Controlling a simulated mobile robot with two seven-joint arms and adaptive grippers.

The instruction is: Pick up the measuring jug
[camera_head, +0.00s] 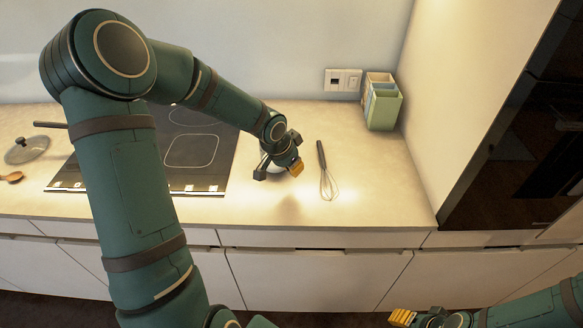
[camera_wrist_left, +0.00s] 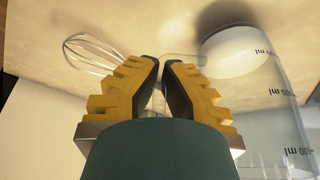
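The measuring jug (camera_wrist_left: 265,105) is clear, with dark ml marks, and fills the right side of the left wrist view. In the head view the jug (camera_head: 273,168) is mostly hidden behind my left gripper (camera_head: 296,167). The left gripper's yellow fingers also show in the left wrist view (camera_wrist_left: 163,65). Their tips are close together at the jug's thin clear handle, and they look shut on it. I cannot tell whether the jug touches the counter. My right gripper (camera_head: 403,317) is at the bottom right, away from the counter; its opening is unclear.
A whisk (camera_head: 326,175) lies on the counter (camera_head: 370,195), right of the jug. A black hob (camera_head: 195,150) is to the left, with a pan lid (camera_head: 27,149) and a wooden spoon (camera_head: 11,177) beyond. Boxes (camera_head: 382,105) stand at the back right by a tall cabinet.

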